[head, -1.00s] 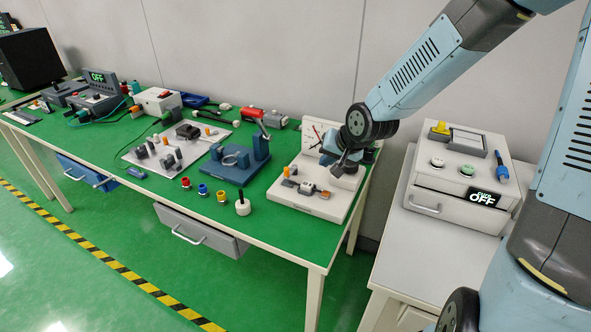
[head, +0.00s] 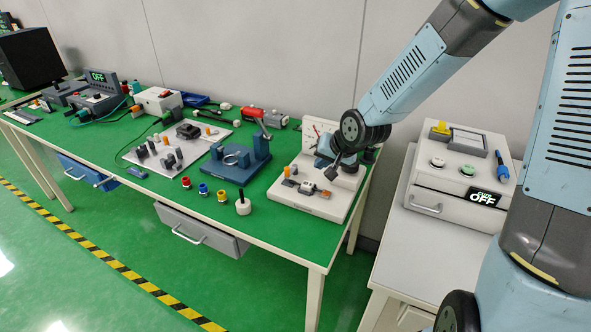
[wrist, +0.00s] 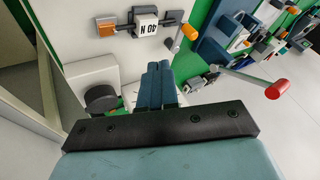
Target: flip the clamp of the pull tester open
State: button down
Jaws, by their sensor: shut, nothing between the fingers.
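The pull tester (head: 345,205) is a white base with an upright dial panel (head: 314,137) at its back, near the right end of the green bench. On its front lie small grey clamp parts, a white block marked 40 N (wrist: 147,25) and an orange block (head: 325,194). A lever with an orange tip (wrist: 189,32) stands at the clamp; its tip shows at the left in the head view (head: 287,170). My gripper (wrist: 158,68) is shut and empty. It hangs above the base, behind the clamp row and apart from the lever in the wrist view.
A black round knob (wrist: 101,99) sits close to my gripper in the wrist view. A blue fixture (head: 235,168) with a red-tipped lever (wrist: 275,90) stands beside the tester. Several coloured caps lie in front of it. A white box reading OFF (head: 455,185) stands right.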

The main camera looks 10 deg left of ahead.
aim_at(291, 174)
jog(key=x, duration=0.8)
jog(key=shift+f, duration=0.1)
jog(key=shift+a, duration=0.8)
jog(key=shift+w+a, duration=0.25)
jog(key=shift+a, duration=0.9)
